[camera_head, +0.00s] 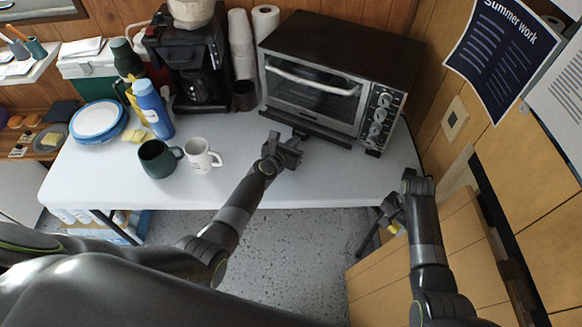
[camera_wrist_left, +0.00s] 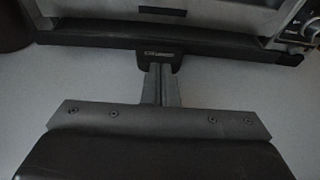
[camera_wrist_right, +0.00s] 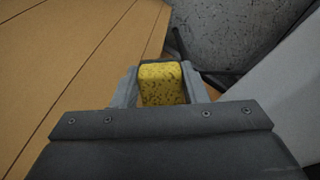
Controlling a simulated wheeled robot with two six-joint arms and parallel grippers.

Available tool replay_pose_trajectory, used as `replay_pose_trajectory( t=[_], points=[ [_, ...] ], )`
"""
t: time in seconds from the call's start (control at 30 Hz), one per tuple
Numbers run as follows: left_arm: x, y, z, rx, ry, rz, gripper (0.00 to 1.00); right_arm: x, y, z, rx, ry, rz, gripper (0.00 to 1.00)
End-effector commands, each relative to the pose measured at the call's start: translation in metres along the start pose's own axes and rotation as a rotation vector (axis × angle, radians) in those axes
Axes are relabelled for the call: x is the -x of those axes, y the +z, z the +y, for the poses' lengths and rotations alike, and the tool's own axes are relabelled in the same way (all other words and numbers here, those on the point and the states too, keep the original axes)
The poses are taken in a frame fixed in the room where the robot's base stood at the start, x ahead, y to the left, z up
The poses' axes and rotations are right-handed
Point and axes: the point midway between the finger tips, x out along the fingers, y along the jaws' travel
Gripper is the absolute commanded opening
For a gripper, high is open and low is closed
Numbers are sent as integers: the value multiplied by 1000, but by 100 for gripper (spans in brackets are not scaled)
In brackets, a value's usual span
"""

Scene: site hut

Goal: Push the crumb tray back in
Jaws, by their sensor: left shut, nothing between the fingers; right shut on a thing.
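The crumb tray (camera_head: 316,132) is a dark, flat strip along the bottom front of the toaster oven (camera_head: 318,82). It sticks out a little below the oven door. In the left wrist view the tray (camera_wrist_left: 220,50) has a small tab with a label (camera_wrist_left: 158,54) at its middle. My left gripper (camera_head: 291,142) is shut and empty, its fingertips at the tab, touching it or very close. My right gripper (camera_head: 391,219) is shut on a yellow sponge (camera_wrist_right: 161,84) and hangs off the table's right front side.
Two mugs, dark green (camera_head: 156,160) and white (camera_head: 200,156), stand left of my left arm. A coffee maker (camera_head: 188,62) and dark cup (camera_head: 244,95) stand left of the oven. Wooden cabinetry (camera_head: 445,245) is close to my right arm. The white table (camera_head: 330,175) is clear in front.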

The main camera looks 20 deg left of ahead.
Motion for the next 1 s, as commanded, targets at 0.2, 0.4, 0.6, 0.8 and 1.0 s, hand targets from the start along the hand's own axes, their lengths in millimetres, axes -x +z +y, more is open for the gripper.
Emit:
replay_pose_trajectory(
  t=[0.2, 0.4, 0.6, 0.8, 1.0],
  points=[
    [-32, 8, 0, -1, 0, 0, 0, -16, 0, 0, 0, 0, -1, 18],
    [-43, 12, 0, 1, 1, 1, 0, -20, 0, 0, 0, 0, 0, 18],
    [-44, 15, 0, -1, 1, -1, 0, -20, 0, 0, 0, 0, 0, 18],
    [-45, 16, 0, -1, 1, -3, 0, -20, 0, 0, 0, 0, 0, 18],
    [-42, 16, -4, 0, -2, -3, 0, -16, 0, 0, 0, 0, -1, 18]
  ],
)
